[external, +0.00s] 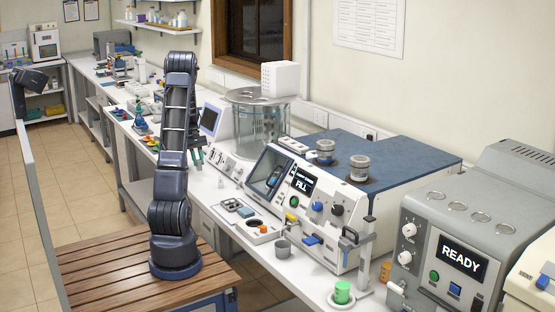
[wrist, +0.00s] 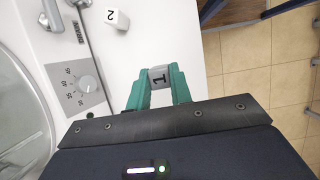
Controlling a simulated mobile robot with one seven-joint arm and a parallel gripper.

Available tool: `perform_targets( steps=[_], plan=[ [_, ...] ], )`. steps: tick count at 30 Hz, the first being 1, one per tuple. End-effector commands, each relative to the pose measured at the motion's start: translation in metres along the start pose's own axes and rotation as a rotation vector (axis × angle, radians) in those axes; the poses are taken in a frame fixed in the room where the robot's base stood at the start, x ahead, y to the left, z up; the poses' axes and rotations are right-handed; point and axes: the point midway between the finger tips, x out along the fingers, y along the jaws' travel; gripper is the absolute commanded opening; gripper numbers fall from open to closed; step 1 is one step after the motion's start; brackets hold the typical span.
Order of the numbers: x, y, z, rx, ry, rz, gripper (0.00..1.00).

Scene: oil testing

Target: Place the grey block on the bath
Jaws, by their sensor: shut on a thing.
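A small grey block marked 1 (wrist: 159,77) is between the green fingertips of my gripper (wrist: 158,84) in the wrist view. The gripper is shut on it, low over the white bench top. In the external view my gripper (external: 197,157) shows as a bit of green behind my arm, and I cannot make out the block there. The bath appears to be the clear glass cylinder with a metal lid (external: 250,96), behind and to the right of my gripper. Its round edge (wrist: 40,110) seems to show at the left of the wrist view.
A paler block marked 2 (wrist: 118,19) lies on the bench beyond my fingers. A dial plate (wrist: 82,88) and a metal rod are left of them. A tilted screen (external: 210,118) stands near my arm. A white box (external: 280,78) stands at the bath's top.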

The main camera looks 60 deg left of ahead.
Motion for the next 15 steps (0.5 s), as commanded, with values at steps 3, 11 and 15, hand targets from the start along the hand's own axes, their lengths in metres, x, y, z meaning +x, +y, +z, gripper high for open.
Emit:
perform_targets(
  steps=[3, 11, 15],
  plan=[
    [0.013, -0.001, -0.006, -0.002, -0.001, 0.0, 0.0],
    [0.028, -0.001, -0.011, -0.002, -0.001, -0.001, 0.0],
    [0.046, -0.001, -0.019, -0.001, -0.003, -0.002, 0.0]
  ],
)
